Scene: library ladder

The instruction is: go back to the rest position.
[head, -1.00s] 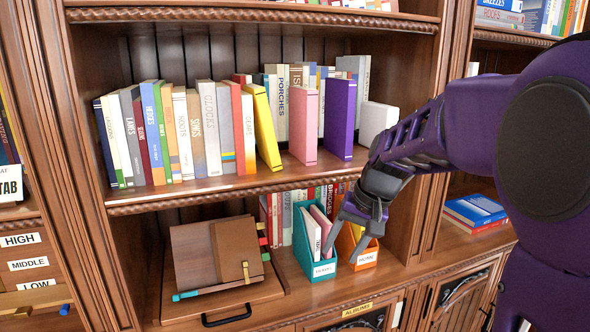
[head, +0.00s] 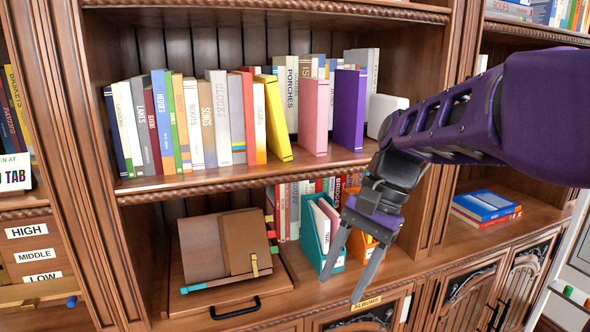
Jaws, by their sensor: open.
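My gripper (head: 348,280) is open and empty, with its two grey fingers spread and pointing down. It is in front of the lower shelf, and in the picture it overlaps the teal file holder (head: 328,265) and the orange file holder (head: 363,251). The teal holder has thin white and pink books in it. The orange holder is partly hidden behind my gripper. My purple arm (head: 450,125) reaches in from the right.
The upper shelf (head: 160,188) holds a row of books, with yellow, pink and purple ones standing forward. Brown albums (head: 215,246) lean on a stand at lower left. Blue and red books (head: 486,206) lie at right. Labelled drawers (head: 28,256) are at left.

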